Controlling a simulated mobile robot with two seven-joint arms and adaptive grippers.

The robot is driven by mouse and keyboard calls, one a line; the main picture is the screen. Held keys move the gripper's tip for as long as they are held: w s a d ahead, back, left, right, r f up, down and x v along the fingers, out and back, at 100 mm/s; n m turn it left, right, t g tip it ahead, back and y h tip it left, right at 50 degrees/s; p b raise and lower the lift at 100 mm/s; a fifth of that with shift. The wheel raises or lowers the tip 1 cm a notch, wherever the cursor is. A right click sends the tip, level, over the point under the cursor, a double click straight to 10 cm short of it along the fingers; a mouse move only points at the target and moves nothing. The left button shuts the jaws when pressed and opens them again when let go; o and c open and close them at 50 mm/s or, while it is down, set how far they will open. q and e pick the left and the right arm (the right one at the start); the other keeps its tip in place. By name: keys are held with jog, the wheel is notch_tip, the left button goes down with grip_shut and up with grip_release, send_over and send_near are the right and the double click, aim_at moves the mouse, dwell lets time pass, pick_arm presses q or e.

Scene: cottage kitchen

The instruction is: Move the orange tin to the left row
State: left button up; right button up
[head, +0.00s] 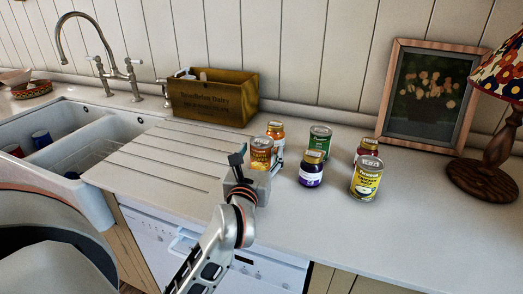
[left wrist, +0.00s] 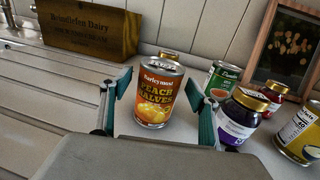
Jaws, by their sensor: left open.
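The orange tin (head: 261,150), labelled peach halves, stands upright on the counter at the left of the group. It also shows in the left wrist view (left wrist: 158,98). My left gripper (head: 253,168) is open at the near side of it. In the left wrist view its two teal fingers (left wrist: 159,88) flank the tin, with gaps on both sides. I cannot tell how deep the tin sits between them. A jar with an orange label (head: 276,131) stands right behind the tin, mostly hidden in the left wrist view. My right gripper is not in view.
To the right stand a green tin (head: 320,137), a purple-labelled jar (head: 311,170), a red jar (head: 367,148) and a yellow tin (head: 367,178). A wooden box (head: 213,97) stands behind, a picture frame (head: 431,92) and lamp at right. The sink (head: 95,150) is left; front counter is clear.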

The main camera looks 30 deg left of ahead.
pick_arm(q)
jog(key=v, duration=0.7)
jog(key=shift+s+d+f, duration=0.1)
jog(key=shift+s+f, duration=0.05)
jog(key=shift+s, duration=0.05)
jog(key=shift+v, duration=1)
jog(key=shift+s+d, duration=0.15)
jog(key=shift+s, duration=0.25)
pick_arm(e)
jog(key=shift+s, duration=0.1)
